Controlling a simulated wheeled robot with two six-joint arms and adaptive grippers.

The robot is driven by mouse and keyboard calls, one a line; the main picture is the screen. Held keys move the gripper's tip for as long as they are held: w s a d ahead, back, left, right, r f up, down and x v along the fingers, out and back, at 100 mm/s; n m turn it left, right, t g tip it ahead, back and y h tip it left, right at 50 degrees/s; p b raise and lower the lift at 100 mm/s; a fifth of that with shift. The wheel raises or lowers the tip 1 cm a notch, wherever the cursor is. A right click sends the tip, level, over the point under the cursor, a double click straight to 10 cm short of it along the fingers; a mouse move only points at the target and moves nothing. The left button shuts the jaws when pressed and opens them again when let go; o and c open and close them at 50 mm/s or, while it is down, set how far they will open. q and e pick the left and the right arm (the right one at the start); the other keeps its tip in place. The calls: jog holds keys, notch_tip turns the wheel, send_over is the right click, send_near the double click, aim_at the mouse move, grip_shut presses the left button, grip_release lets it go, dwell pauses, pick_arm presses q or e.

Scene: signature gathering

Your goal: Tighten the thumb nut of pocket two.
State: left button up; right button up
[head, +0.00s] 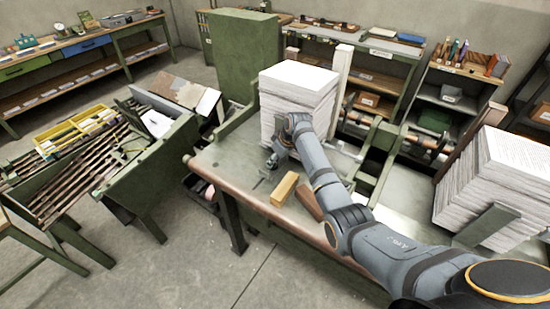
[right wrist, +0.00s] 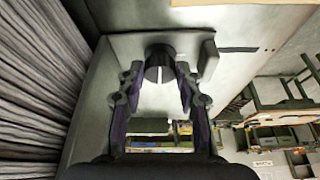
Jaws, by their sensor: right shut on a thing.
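A dark round thumb nut (right wrist: 160,56) with a pale slot down its face shows in the right wrist view, close to a grey metal surface. My right gripper (right wrist: 159,75) has its fingertips on either side of it and is shut on it. In the head view my right gripper (head: 272,161) is low at the front left of a tall paper stack (head: 295,110), over the grey bench (head: 228,165). The nut is hidden there by the gripper. No pocket number can be read. My left gripper is not in view.
A yellow wooden block (head: 284,189) and a brown block (head: 309,202) lie on the bench near my right arm. Another paper stack (head: 490,170) stands at right. A green sloped rack (head: 150,170) is at left. The paper stack (right wrist: 35,80) rises close left in the wrist view.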

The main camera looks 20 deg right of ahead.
jog(key=m+p, duration=0.1)
jog(key=m+h+p, duration=0.1)
jog(key=m+p, duration=0.2)
jog(key=shift+s+a+r+t, duration=0.1)
jog(key=shift+a+r+t, duration=0.15)
jog(key=shift+t, duration=0.05)
jog(key=m+h+p, duration=0.1)
jog(key=m, duration=0.1)
jog(key=shift+f+m+p, duration=0.1)
jog(key=shift+m+p, duration=0.2)
jog(key=shift+m, duration=0.1)
jog(key=shift+a+f+m+h, duration=0.15)
jog(key=shift+m+h, duration=0.45)
jog(key=shift+m, duration=0.3)
jog(key=shift+m+h, duration=0.3)
jog(key=shift+m, duration=0.6)
jog(key=shift+a+f+m+h+b, duration=0.15)
jog(key=shift+m+h+b, duration=0.2)
jog(key=shift+m, duration=0.55)
jog(key=shift+w+m+h+b, duration=0.2)
jog(key=shift+m+h+b, duration=0.15)
jog(key=shift+m+b, duration=0.7)
jog(key=shift+a+m+g+h+b, duration=0.15)
jog(key=shift+m+g+h+b, duration=0.25)
jog(key=shift+m+g+b, duration=0.75)
jog(key=shift+m+t, duration=0.35)
jog(key=shift+m, duration=0.05)
